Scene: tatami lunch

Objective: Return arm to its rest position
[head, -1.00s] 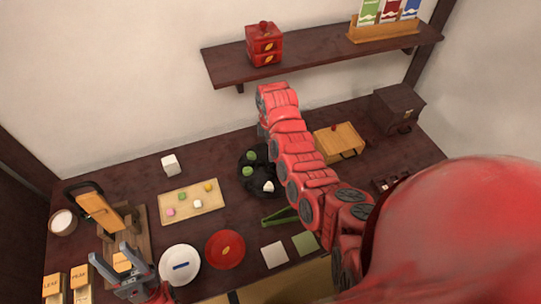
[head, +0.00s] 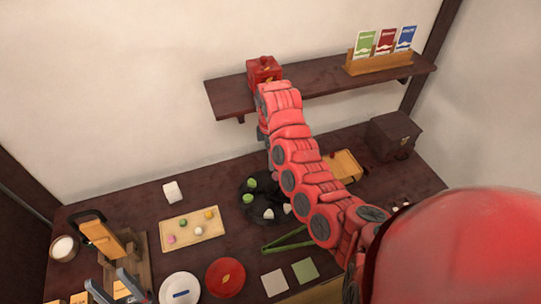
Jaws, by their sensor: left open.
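My left gripper (head: 112,284) is low at the left edge of the head view, its two grey fingers apart and empty. It is left of the white plate (head: 180,289) and in front of the wooden stand (head: 134,262). My right arm, red and jointed, reaches from the lower right across the table toward the shelf. Its end overlaps the lower part of the red box (head: 263,68) in the picture. I cannot see the right gripper's fingers.
The table (head: 150,195) bears a wooden tray (head: 205,233) with small coloured pieces, a black dish (head: 254,215), a red plate (head: 225,277), a green tong-like tool (head: 287,241) and a dark box (head: 393,135). The wall shelf (head: 320,84) holds a packet rack (head: 378,64).

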